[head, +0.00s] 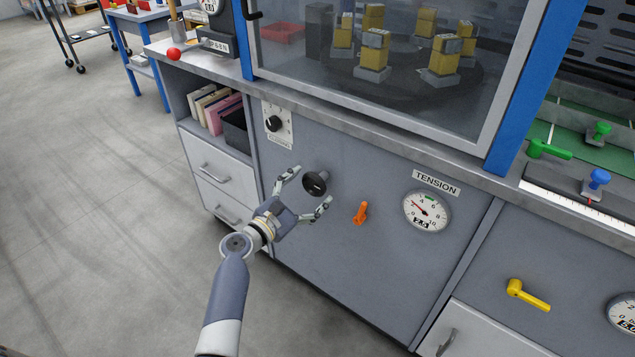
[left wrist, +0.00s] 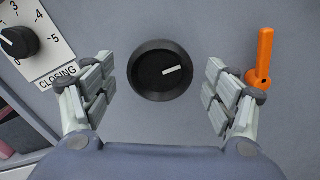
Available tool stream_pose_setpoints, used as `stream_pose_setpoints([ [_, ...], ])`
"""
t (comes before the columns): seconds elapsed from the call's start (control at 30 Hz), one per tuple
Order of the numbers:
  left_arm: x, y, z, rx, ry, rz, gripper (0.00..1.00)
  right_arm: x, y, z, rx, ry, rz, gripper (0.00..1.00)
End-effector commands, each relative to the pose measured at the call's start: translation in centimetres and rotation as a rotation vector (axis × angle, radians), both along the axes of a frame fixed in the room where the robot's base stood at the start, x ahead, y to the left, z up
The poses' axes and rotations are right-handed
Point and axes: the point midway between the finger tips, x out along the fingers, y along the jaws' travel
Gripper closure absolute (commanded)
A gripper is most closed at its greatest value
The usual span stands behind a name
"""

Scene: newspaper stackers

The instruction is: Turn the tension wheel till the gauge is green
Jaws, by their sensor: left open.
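The tension wheel appears to be the black round knob (head: 315,183) on the grey front panel, left of the TENSION label (head: 436,182). In the left wrist view the knob (left wrist: 161,70) has a white mark pointing right and slightly up. My left gripper (head: 309,189) is open, with one finger on each side of the knob; the wrist view shows gaps between the fingers and the knob. The tension gauge (head: 427,212) is a white dial with a small green band near its top. Its red needle points up and left, outside the green band. My right gripper is not in view.
An orange lever (head: 361,213) sits right of the knob, close to one finger in the wrist view. A CLOSING dial (head: 274,123) is up and left. A yellow lever (head: 528,295) is at lower right. The floor at left (head: 90,220) is clear.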

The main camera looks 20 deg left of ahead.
Motion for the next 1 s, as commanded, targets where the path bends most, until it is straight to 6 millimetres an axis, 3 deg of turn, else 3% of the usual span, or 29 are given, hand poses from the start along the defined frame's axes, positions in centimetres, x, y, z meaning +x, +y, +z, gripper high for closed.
stream_pose_setpoints([
  [0.23, 3.1, -1.2, -0.1, 0.000, 0.000, 0.000, 0.21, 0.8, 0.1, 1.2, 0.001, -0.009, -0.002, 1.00],
  [0.63, 3.8, -1.4, -0.1, 0.001, 0.001, 0.000, 0.21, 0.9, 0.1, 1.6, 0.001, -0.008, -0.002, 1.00],
  [0.83, 3.7, -1.4, -0.1, 0.001, 0.001, 0.000, 0.66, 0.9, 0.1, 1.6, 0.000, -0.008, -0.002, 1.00],
  [1.0, 3.7, -1.4, -0.1, 0.002, 0.001, 0.000, 0.67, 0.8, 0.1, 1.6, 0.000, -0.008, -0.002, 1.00],
])
